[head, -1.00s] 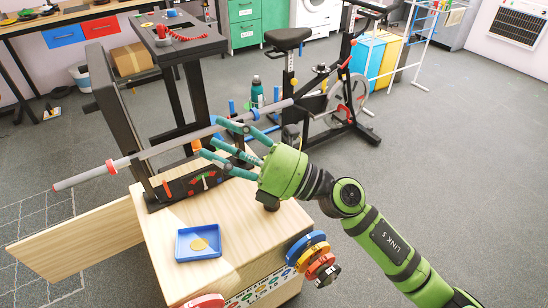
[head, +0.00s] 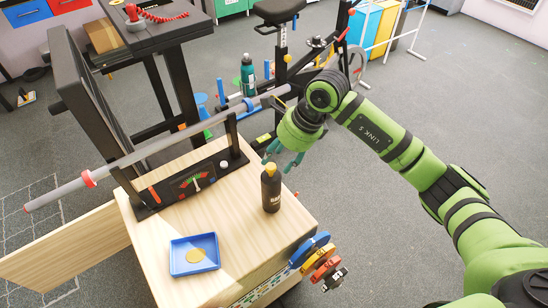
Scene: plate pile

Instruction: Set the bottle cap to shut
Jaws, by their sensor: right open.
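A dark bottle (head: 271,190) stands upright on the wooden bench top (head: 240,231), near its right edge. My right gripper (head: 283,158) has teal fingers that are open and hang just above and behind the bottle's top. The fingers look empty, and whether they touch the bottle is unclear. My left gripper is not in view.
A blue tray (head: 178,266) with a golden disc (head: 195,255) lies at the front left. Weight plates (head: 315,258) hang at the right front. A teal bottle (head: 247,76) stands farther back.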

